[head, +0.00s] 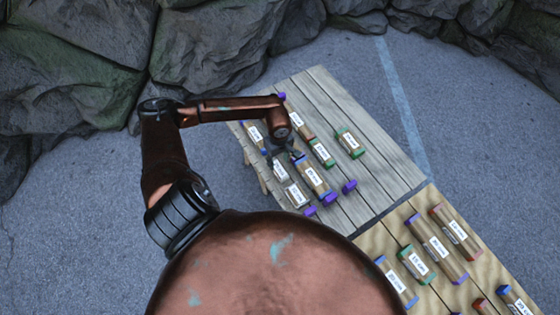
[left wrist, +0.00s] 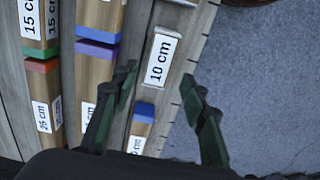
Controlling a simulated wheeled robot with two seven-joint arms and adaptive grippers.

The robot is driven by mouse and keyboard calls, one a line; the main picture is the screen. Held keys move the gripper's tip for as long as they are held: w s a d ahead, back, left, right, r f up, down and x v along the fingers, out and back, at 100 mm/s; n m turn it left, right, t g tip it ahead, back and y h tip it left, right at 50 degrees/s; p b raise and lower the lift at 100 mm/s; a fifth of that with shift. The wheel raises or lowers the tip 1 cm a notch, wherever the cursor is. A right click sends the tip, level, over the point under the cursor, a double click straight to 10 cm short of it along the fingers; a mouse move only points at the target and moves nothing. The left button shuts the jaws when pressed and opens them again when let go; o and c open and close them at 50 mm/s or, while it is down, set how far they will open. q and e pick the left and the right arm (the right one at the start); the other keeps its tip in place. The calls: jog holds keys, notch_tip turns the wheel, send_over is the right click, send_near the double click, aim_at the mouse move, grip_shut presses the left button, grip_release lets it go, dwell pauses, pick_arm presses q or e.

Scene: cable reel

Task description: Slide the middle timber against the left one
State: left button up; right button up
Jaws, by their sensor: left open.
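Several labelled timbers lie in rows on the grey plank table (head: 385,172). I cannot tell for certain which are the middle and left ones. My left gripper (head: 280,150) is open above the table's left part, hiding some timber ends. In the left wrist view, its spread fingers (left wrist: 158,80) straddle a column with a white-ended "10 cm" timber (left wrist: 160,58) and a blue-ended timber (left wrist: 143,112). No timber is visibly gripped. To their left lies a timber with blue and purple ends meeting (left wrist: 98,48), then a column with green and red ends (left wrist: 41,58). My right gripper is out of view.
A lighter wooden table (head: 440,285) at lower right holds more labelled timbers. Purple blocks (head: 349,186) lie near the grey table's front. The grey table's right part is clear. Rocks (head: 215,50) stand behind; in the wrist view, the table edge runs by the right finger.

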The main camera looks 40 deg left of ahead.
aim_at(279, 169)
pick_arm(q)
jog(key=shift+f+b, duration=2.75)
jog(key=shift+f, duration=1.7)
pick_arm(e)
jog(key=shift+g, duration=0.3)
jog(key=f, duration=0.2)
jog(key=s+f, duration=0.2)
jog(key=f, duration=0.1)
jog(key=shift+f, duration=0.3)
pick_arm(q)
jog(key=shift+d, duration=0.1)
grip_shut()
jog(key=shift+w+a+b, duration=0.3)
jog(key=shift+a, duration=0.65)
jog(key=shift+w+a+b, duration=0.25)
jog(key=shift+a+b, duration=0.1)
jog(key=shift+a, duration=0.6)
jog(key=shift+w+a+b, duration=0.3)
jog(key=shift+a, duration=0.65)
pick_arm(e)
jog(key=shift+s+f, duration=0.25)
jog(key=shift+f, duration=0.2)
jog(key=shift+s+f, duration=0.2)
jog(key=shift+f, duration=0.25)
pick_arm(q)
jog(key=shift+o, duration=0.9)
grip_release()
